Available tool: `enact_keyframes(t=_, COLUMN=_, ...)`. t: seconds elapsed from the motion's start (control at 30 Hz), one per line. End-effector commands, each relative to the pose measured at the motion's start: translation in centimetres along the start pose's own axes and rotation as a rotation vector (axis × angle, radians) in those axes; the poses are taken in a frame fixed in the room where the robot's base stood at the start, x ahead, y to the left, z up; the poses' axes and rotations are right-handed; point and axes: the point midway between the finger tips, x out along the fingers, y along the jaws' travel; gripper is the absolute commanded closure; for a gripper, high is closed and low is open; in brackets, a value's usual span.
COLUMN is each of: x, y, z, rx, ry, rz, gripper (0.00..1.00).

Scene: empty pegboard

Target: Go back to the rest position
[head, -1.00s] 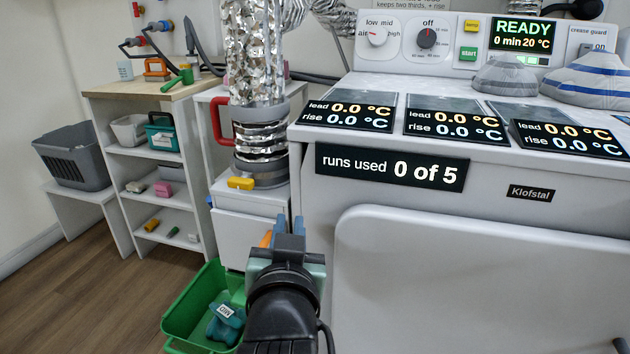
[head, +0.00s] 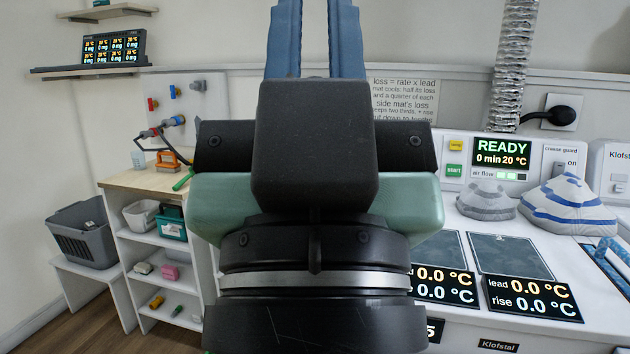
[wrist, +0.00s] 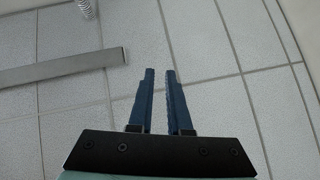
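My gripper (head: 315,30) is raised close in front of the head camera, with its blue fingers pointing up and cut off by the top edge. In the wrist view the two fingers (wrist: 160,75) stand apart with a gap between them. Nothing is held there. The wrist view looks up at pale ceiling tiles (wrist: 205,50), and no object is near the fingertips. My wrist hides the middle of the head view.
A white Klofstal machine (head: 600,235) with a READY display (head: 502,150) and lead/rise panels (head: 532,298) stands at right. At left are a shelf unit (head: 125,235) and a grey basket (head: 82,235). A metal bar (wrist: 60,68) crosses the ceiling.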

Motion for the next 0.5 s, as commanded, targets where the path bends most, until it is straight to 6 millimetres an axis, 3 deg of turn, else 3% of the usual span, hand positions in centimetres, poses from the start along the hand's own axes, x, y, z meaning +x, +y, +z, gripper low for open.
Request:
enact_keyframes(t=0.03, x=2.4, y=0.0, z=-2.2, rx=0.0, ry=-0.001, rz=0.0, gripper=0.83)
enact_keyframes(t=0.5, x=12.8, y=0.0, z=-12.0, rx=0.001, ry=-0.002, rz=-0.001, gripper=0.83)
